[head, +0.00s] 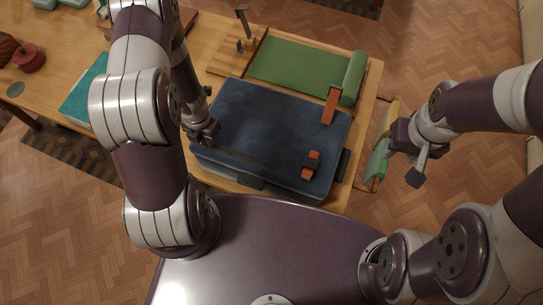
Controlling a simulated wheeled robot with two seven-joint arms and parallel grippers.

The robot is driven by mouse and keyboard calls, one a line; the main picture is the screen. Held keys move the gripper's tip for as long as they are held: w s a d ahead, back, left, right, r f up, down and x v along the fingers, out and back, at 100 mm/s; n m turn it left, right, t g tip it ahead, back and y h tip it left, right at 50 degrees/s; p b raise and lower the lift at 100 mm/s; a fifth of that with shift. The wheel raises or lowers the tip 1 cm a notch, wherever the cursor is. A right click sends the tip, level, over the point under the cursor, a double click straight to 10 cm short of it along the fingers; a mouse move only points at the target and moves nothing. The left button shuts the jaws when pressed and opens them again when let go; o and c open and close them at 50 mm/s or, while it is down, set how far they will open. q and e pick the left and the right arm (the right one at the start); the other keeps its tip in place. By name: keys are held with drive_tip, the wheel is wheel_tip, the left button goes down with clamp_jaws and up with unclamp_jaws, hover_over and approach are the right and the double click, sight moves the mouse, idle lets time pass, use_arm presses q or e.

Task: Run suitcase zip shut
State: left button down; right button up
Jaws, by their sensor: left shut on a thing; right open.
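The dark blue suitcase (270,125) lies flat on the wooden table with its lid down. Two orange straps lie at its right part, one at the back right (329,106) and one at the front right (311,166) with a dark buckle. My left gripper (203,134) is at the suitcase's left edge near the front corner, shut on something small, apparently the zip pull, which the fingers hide. The zip line is too small to make out. My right gripper (408,163) is open and empty, to the right of the suitcase and apart from it.
A partly unrolled green mat (300,64) lies behind the suitcase, beside a wooden stand (238,53). A teal flat item (85,92) and a reddish pot (29,59) are at the left. A green and wooden object (377,160) stands by the table's right edge. Floor is clear at the right.

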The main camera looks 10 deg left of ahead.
use_arm(q)
drive_tip(key=c, duration=1.1)
unclamp_jaws()
drive_tip(key=shift+a, duration=0.15)
drive_tip(key=shift+c, duration=0.2)
drive_tip(key=shift+r, duration=0.15)
wheel_tip(320, 180, up, 7)
drive_tip(key=p, duration=0.7)
